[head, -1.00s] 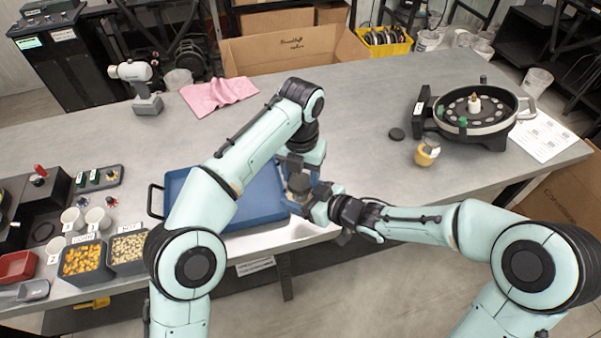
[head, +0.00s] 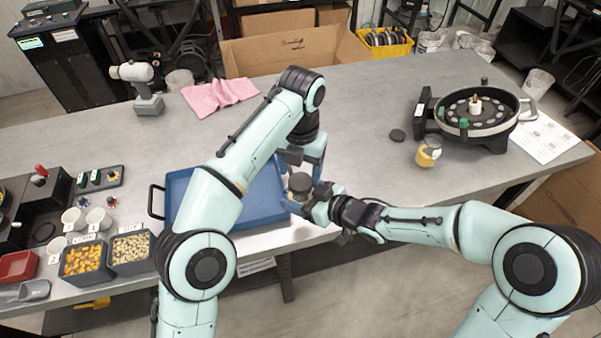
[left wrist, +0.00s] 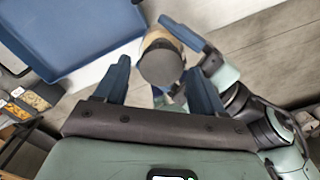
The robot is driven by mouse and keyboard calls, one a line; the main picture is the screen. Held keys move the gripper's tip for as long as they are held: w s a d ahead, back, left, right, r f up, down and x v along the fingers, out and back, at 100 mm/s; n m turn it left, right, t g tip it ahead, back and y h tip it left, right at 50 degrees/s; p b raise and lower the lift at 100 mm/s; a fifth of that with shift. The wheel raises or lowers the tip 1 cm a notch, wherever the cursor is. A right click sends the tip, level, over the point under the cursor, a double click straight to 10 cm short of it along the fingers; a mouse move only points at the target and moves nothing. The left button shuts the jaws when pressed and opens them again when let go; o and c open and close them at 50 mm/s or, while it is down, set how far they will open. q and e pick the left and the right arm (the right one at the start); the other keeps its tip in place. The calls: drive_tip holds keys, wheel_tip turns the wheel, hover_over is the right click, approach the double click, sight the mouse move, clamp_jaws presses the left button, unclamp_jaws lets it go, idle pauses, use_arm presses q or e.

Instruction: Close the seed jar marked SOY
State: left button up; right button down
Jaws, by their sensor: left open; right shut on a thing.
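A small jar with a dark round lid (head: 300,183) on top is held over the front right edge of the blue tray. In the left wrist view the lid (left wrist: 161,65) faces the camera, with the tan jar side (left wrist: 154,38) beyond it. My right gripper (head: 310,203) is shut on the jar from the right. My left gripper (head: 305,160) is open just above the lid, its fingers apart from it. I cannot read a SOY mark on the held jar or tell how tightly the lid sits.
The blue tray (head: 180,190) lies below the arms. Another jar with yellow contents (head: 428,153) and a loose dark lid (head: 397,136) are near the seed meter (head: 478,112). Seed bins (head: 130,252) stand at left. The table's middle is clear.

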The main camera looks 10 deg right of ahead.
use_arm(q)
drive_tip(key=shift+s+d+r, duration=0.15)
drive_tip(key=shift+r, duration=0.45)
drive_tip(key=shift+s+d+r, duration=0.1)
drive_tip(key=shift+r, duration=0.5)
drive_tip(key=shift+w+a, duration=0.1)
drive_tip(key=shift+c, duration=0.4)
